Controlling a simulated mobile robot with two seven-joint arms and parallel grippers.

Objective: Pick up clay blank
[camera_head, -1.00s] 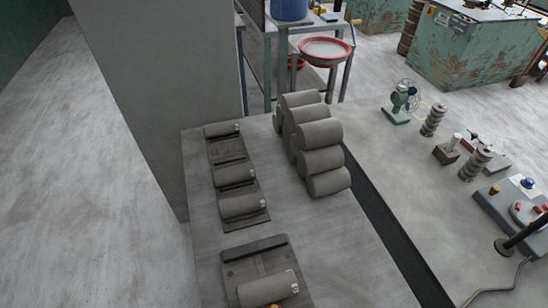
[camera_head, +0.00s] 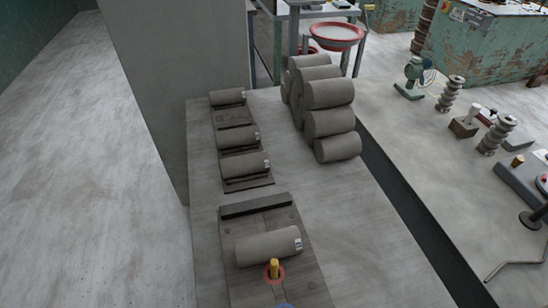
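Several grey clay blanks, plain cylinders, are in view. One clay blank (camera_head: 266,246) lies on its side on the nearest dark board (camera_head: 294,279), with a small white label at its right end. Three more clay blanks, (camera_head: 227,97), (camera_head: 236,136) and (camera_head: 243,165), lie on a dark slatted board (camera_head: 230,117) behind it, also with small labels. A pile of blanks (camera_head: 328,93) is stacked to their right. Neither of my grippers shows in the head view.
A yellow peg with a red ring (camera_head: 275,273) stands in front of the nearest blank, with a blue part cut off below. A dark strip (camera_head: 385,185) runs right of the pile. A green fan (camera_head: 412,78) and ribbed metal columns (camera_head: 450,93) stand beyond.

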